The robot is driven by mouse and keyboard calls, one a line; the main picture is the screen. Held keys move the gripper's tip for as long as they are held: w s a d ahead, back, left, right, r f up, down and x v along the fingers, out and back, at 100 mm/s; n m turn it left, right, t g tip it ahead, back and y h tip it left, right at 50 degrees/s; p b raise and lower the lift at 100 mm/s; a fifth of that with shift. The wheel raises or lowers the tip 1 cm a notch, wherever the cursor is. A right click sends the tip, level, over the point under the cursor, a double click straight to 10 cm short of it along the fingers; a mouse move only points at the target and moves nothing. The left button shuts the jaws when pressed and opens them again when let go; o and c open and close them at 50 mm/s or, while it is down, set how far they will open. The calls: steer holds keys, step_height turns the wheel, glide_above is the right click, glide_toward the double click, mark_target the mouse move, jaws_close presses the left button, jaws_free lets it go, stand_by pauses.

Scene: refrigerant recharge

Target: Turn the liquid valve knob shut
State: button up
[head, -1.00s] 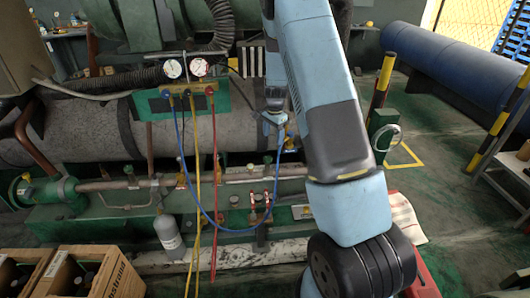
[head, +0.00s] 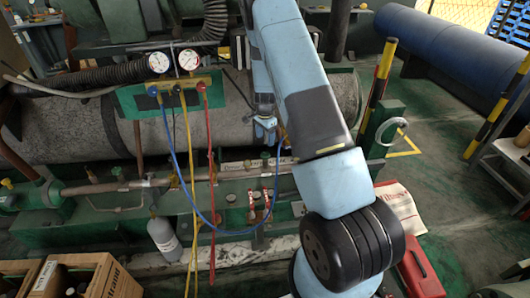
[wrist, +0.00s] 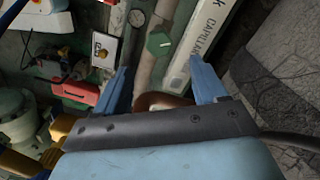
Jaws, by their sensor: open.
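My gripper (wrist: 160,68) is open in the wrist view, its two blue fingers apart with nothing seen between their tips. A green angular knob-like part (wrist: 159,43) sits on a pale pipe just beyond the fingertips, apart from them. I cannot tell for certain whether it is the liquid valve knob. In the head view my gripper (head: 266,131) hangs in front of the grey cylinder, above a horizontal pipe run with small green valve knobs (head: 265,156). Its fingertips are too small to make out there.
A gauge manifold (head: 178,95) with blue, yellow and red hoses (head: 212,150) hangs left of my gripper. A grey bottle (head: 164,238) and cardboard boxes (head: 75,275) stand lower left. A lettered white strip (wrist: 210,30) lies close to the right finger.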

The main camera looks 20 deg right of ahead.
mark_target(265, 154)
step_height(265, 154, down, 9)
steer(key=shift+r, duration=0.1)
stand_by(0.3)
steer(key=shift+c, duration=0.4)
steer(key=c, duration=1)
